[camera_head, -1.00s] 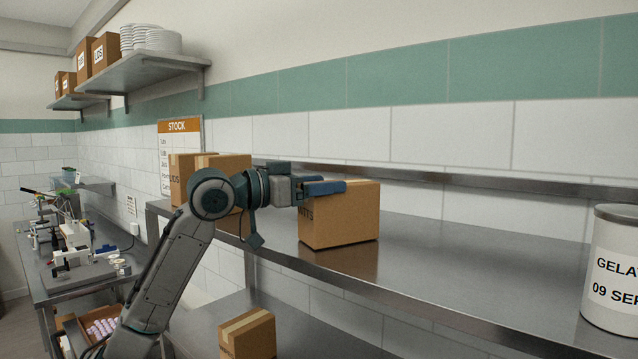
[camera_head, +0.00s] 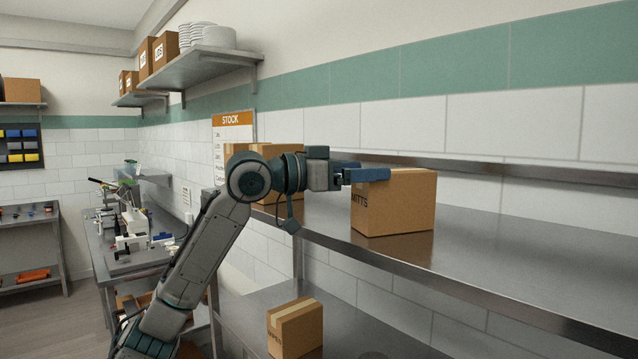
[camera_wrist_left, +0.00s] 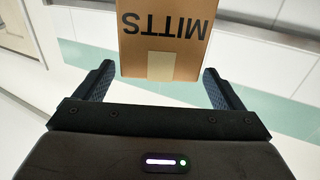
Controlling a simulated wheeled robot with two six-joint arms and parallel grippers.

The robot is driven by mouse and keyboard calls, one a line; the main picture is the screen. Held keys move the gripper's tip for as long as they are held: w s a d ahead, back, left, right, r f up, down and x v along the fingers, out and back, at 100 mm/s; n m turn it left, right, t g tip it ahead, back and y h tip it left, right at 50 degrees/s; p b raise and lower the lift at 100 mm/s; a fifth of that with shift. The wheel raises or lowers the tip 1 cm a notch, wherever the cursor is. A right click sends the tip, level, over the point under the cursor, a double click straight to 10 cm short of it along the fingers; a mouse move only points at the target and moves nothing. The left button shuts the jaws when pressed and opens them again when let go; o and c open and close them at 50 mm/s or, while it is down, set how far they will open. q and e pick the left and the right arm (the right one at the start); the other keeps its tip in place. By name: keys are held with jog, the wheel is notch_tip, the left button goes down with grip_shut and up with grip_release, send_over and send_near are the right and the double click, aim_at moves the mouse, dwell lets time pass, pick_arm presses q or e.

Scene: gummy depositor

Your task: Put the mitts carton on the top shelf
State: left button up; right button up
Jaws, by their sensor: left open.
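The mitts carton (camera_head: 398,205) is a brown box with MITTS on its side. It stands upright on the upper steel shelf (camera_head: 490,255) of the rack, near the front edge. My left gripper (camera_head: 368,174) is level with the carton's top part, at its left end in the head view. In the left wrist view the carton (camera_wrist_left: 162,40) shows its MITTS face upside down, just beyond and between the open fingertips (camera_wrist_left: 158,80). The fingers look apart from the carton. My right gripper is not in view.
More cartons (camera_head: 283,157) stand on the same shelf behind my left arm. Another carton (camera_head: 296,328) is on the shelf below. A wall shelf (camera_head: 190,72) with boxes and plates is at upper left. The shelf to the right of the mitts carton is clear.

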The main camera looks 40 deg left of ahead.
pick_arm(q)
jog(key=b+v, duration=0.6)
jog(key=v, duration=0.3)
jog(key=shift+s, duration=0.1)
dwell(0.4)
